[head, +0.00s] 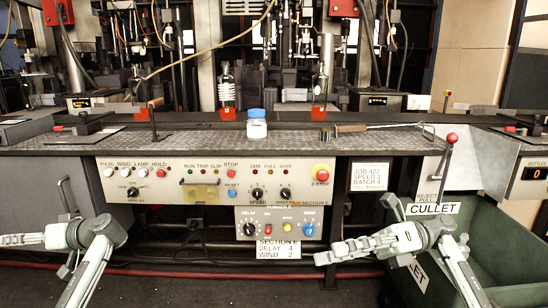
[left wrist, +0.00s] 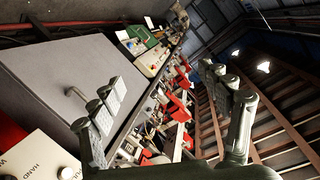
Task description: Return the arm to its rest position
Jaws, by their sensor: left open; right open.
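My left gripper (head: 22,239) is at the lower left of the head view, in front of the control bench and pointing left. In the left wrist view its fingers (left wrist: 165,88) stand wide apart with nothing between them. My right gripper (head: 335,252) is at the lower right of the head view, also pointing left, below the bench's front edge. Its fingers hold nothing that I can see. Both grippers are apart from the bench top (head: 190,143). The lower part of each arm runs out of the picture.
A control panel (head: 215,181) with knobs and buttons fronts the bench. A green cullet bin (head: 475,240) stands at right, close to my right arm. Dark floor lies between the arms.

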